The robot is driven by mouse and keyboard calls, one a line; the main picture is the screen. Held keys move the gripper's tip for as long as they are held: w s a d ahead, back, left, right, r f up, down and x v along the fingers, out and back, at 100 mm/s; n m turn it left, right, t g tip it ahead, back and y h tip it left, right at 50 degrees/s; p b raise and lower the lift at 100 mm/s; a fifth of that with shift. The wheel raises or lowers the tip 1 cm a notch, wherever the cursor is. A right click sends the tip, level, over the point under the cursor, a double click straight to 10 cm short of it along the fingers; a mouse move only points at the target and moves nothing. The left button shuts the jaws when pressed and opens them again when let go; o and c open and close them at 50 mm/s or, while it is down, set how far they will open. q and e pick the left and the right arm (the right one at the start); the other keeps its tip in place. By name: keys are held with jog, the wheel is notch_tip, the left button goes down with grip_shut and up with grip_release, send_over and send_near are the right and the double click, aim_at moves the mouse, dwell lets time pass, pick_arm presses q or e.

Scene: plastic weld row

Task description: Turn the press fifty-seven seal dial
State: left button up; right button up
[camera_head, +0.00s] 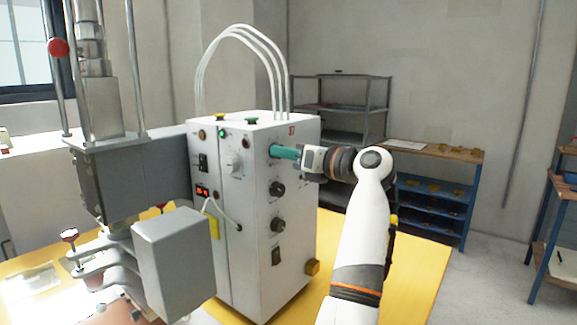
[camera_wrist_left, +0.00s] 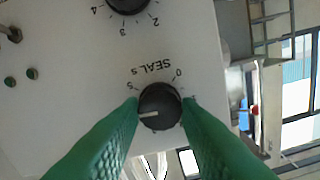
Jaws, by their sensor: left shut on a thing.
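The seal dial (camera_wrist_left: 160,106) is a round black knob with a white pointer line, on the white panel of the press control box (camera_head: 250,220). Its label reads "SEAL s" in the left wrist view, upside down, with digits around it. The pointer line lies toward the left in that view. My left gripper (camera_wrist_left: 161,103) has its green fingers on both sides of the dial and is shut on it. In the head view the left gripper (camera_head: 274,151) reaches the upper part of the box's side, and its fingers hide the dial. My right gripper is not in view.
Another black dial (camera_wrist_left: 127,3) sits close by on the panel. More knobs (camera_head: 277,189) lie below the gripper on the box. The grey press body (camera_head: 130,180) stands at left on the yellow table (camera_head: 400,270). Shelves and a wooden bench (camera_head: 440,152) stand behind.

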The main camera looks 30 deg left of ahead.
pick_arm(q)
jog(key=shift+f+n+b, duration=0.1)
jog(key=shift+n+b, duration=0.55)
jog(key=shift+n, duration=0.55)
jog(key=o, duration=1)
jog(key=shift+a, duration=0.1)
jog(key=shift+c, duration=0.2)
notch_tip(320, 180, up, 10)
